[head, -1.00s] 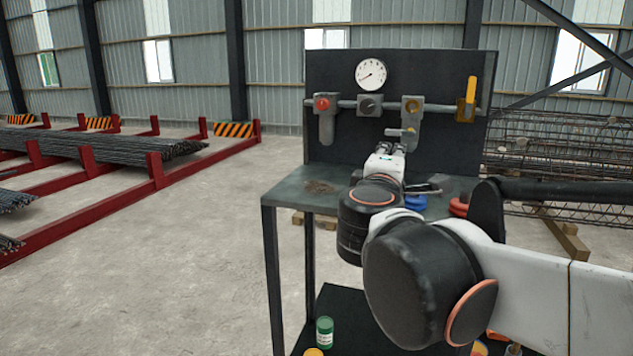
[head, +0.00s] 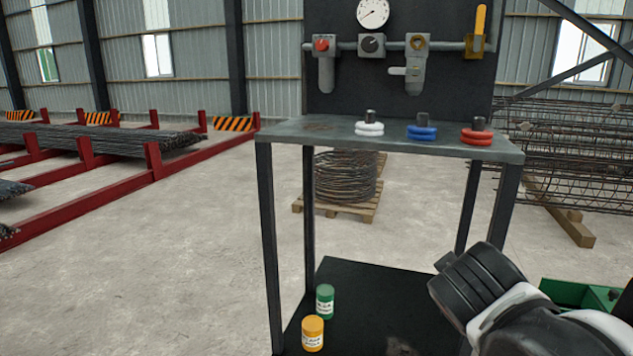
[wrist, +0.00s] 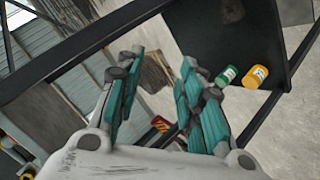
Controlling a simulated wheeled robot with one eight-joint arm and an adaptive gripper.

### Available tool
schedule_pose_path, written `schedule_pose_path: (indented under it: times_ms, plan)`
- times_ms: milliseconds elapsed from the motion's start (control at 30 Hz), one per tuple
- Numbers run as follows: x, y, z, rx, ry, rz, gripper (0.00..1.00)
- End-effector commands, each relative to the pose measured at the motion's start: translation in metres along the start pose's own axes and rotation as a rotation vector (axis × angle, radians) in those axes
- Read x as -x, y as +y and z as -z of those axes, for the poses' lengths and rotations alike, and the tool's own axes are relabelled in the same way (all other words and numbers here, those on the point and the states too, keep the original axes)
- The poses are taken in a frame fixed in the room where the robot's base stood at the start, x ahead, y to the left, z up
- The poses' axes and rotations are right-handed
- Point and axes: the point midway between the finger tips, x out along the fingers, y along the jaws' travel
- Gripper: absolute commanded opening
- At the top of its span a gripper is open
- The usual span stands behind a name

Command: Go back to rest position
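My gripper (wrist: 158,100) shows in the wrist view with its two teal-padded fingers spread apart and nothing between them. It is out of sight in the head view, where only part of my arm shows at the lower right, clear of the bench top. The dark metal workbench (head: 300,133) stands in the middle of the head view, with its gauge panel (head: 350,85) behind the top.
Green (head: 325,302) and yellow (head: 313,334) cans stand on the lower shelf. Red rebar racks (head: 153,170) are at left; the floor between is clear.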

Motion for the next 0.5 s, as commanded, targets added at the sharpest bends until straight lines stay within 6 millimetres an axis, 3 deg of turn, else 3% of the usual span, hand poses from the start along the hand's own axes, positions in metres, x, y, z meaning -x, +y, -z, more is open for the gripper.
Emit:
schedule_pose_path:
  times_ms: [33, 200, 333, 500]
  plan:
    - [-0.013, -0.024, -0.03, -0.055, -0.023, 0.039, 0.35]
    - [-0.032, -0.089, -0.095, -0.252, -0.09, 0.191, 0.35]
    - [-0.04, -0.135, -0.132, -0.39, -0.127, 0.298, 0.35]
    - [-0.043, -0.175, -0.157, -0.512, -0.151, 0.396, 0.35]
